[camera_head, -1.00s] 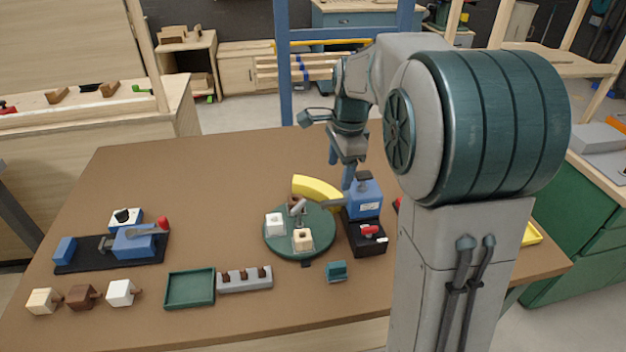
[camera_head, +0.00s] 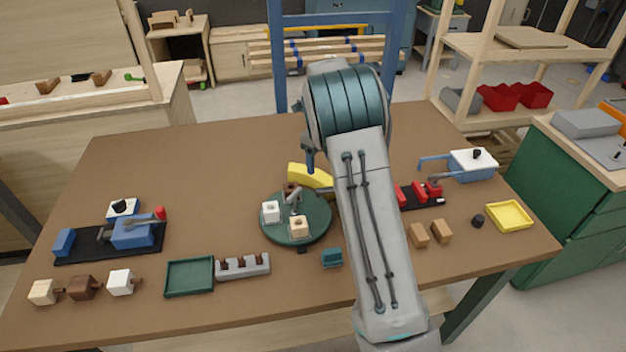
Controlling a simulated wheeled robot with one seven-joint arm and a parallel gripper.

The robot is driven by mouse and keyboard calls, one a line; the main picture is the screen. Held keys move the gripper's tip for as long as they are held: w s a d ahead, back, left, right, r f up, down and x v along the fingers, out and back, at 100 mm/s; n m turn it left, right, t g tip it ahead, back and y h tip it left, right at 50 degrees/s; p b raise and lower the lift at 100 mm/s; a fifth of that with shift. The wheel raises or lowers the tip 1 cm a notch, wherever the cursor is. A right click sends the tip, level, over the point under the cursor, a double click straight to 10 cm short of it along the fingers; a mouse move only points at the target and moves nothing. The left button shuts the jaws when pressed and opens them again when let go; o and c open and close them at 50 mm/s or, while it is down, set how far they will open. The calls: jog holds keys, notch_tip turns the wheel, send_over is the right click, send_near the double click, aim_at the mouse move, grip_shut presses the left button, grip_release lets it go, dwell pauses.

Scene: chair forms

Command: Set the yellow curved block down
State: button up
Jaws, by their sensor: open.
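The yellow curved block (camera_head: 310,177) lies at the far edge of the round dark green turntable (camera_head: 312,236); its right end is hidden behind my arm. I cannot tell whether it rests on the turntable rim, the table or something behind. Only a small part of my gripper (camera_head: 310,162) shows, just above and behind the block, beside my arm; the rest is hidden. The jaws are open, and I cannot see whether a finger touches the block. A white block (camera_head: 271,212) and a cream block (camera_head: 299,227) stand on the turntable.
My arm crosses the table right of the turntable. A blue clamp device (camera_head: 132,233) stands left, with a green tray (camera_head: 189,277) and grey slotted rack (camera_head: 242,266) in front. Tan blocks (camera_head: 418,235) and a yellow tray (camera_head: 509,216) are right. The table's far left is clear.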

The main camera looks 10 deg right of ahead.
aim_at(313, 180)
jog(key=shift+s+f+p, duration=0.2)
jog(key=shift+f+p, duration=0.2)
jog(key=shift+f, duration=3.1)
jog(key=c, duration=1.2)
jog(key=shift+c, duration=0.2)
jog(key=shift+r, duration=0.15)
